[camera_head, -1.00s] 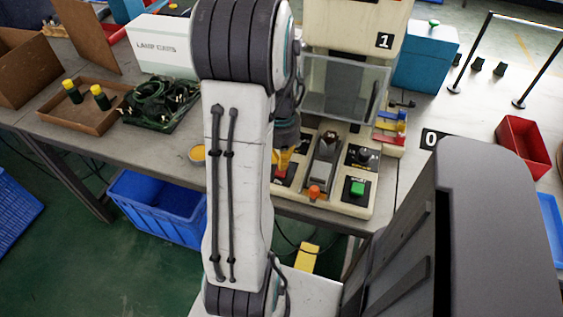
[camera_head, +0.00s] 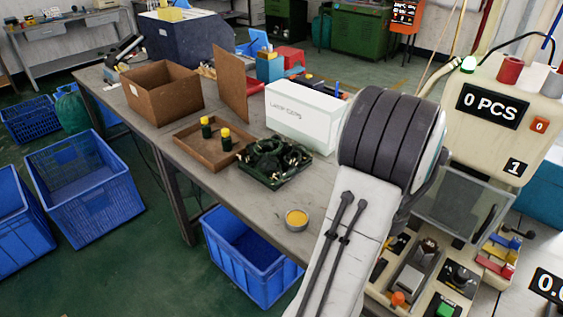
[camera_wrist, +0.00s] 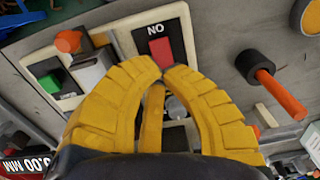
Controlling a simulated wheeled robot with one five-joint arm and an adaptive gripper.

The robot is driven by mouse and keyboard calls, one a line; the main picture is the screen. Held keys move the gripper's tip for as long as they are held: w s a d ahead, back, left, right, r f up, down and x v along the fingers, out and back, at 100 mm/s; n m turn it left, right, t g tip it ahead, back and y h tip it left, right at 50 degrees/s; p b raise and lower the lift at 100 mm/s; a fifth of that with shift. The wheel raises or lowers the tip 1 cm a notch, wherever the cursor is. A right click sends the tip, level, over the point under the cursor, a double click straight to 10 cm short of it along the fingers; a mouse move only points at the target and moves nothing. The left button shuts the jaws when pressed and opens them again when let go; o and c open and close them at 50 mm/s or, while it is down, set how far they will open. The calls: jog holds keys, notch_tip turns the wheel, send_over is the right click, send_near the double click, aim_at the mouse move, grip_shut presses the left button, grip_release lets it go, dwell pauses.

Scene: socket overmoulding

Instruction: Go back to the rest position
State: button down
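My gripper (camera_wrist: 164,72) shows in the wrist view as curved yellow fingers. Their tips meet, with nothing visible held between them. They are over the machine's control panel, just below a red switch (camera_wrist: 160,50) marked "NO" in the picture; I cannot tell whether they touch anything. In the head view my arm's upper links fill the lower right centre and hide the gripper. The machine (camera_head: 500,140) with the "0 PCS" display stands at the right, with an orange button (camera_head: 397,298) and a green button (camera_head: 445,310) on its base.
On the bench left of my arm are a yellow-filled round tin (camera_head: 297,218), a dark tray of cables (camera_head: 272,165), a brown tray (camera_head: 190,150) and a white box (camera_head: 300,118). Blue crates (camera_head: 85,185) stand on the floor. An orange-handled tool (camera_wrist: 280,95) lies near my gripper.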

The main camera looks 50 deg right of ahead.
jog(key=a+n+y, duration=0.2)
jog(key=a, duration=0.6)
jog(key=w+a+r+n+t+p, duration=0.1)
jog(key=w+a+r+n, duration=0.3)
jog(key=a, duration=0.4)
jog(key=w+a+r+n+t+h+p, duration=0.1)
jog(key=w+a+r+n, duration=0.3)
jog(key=a, duration=0.4)
jog(key=w+a+r+n+t+h+p, duration=0.1)
jog(key=w+a+r+n, duration=0.4)
jog(key=a+n, duration=0.3)
jog(key=shift+a+r, duration=0.2)
jog(key=shift+r, duration=0.65)
